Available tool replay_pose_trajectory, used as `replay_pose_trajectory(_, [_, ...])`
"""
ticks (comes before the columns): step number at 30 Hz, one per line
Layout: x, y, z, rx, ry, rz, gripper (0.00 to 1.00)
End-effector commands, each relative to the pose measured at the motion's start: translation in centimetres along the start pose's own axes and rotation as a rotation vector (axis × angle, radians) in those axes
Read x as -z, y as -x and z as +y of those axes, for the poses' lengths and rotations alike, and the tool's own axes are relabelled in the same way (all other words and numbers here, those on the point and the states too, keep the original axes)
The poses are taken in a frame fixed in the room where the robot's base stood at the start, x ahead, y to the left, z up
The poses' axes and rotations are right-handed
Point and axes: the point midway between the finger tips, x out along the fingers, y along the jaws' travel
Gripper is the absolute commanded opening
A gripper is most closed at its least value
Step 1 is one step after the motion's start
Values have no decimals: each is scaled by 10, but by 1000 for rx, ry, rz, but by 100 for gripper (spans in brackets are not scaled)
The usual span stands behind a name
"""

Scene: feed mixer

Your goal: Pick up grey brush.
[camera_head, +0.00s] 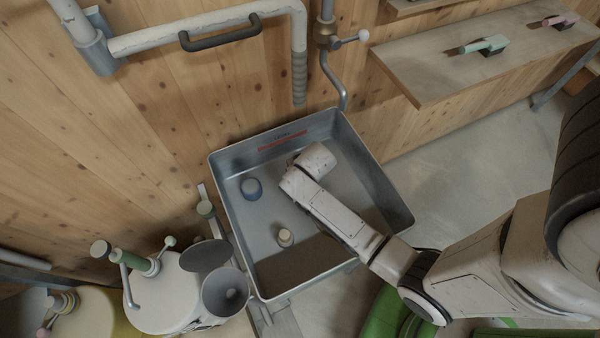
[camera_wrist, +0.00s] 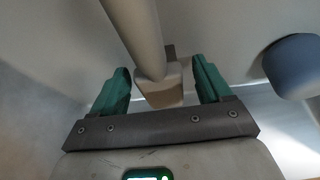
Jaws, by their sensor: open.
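In the wrist view my gripper (camera_wrist: 160,78) is open, with one green finger on each side of a grey-beige handle-like piece (camera_wrist: 133,35). It ends in a tan block between the fingers; this looks like the grey brush. I cannot tell whether a finger touches it. In the head view my arm's end (camera_head: 308,170) is over the back of the grey metal sink (camera_head: 378,180). It hides the fingers and the brush there.
A blue-grey cylinder (camera_head: 251,189) and a small cream-topped piece (camera_head: 285,237) are in the sink. The cylinder also shows in the wrist view (camera_wrist: 296,66). A shelf (camera_head: 440,80) holds a mint-green-handled item (camera_head: 478,46). A mixer-like machine (camera_head: 165,295) stands left.

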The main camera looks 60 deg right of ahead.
Motion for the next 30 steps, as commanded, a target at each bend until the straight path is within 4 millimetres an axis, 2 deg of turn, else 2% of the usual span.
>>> replay_pose_trajectory(6, [0,0,0,0,0,1,77])
replay_pose_trajectory(24, [1,0,0,0,0,2,19])
replay_pose_trajectory(30, [1,1,0,0,0,2,17])
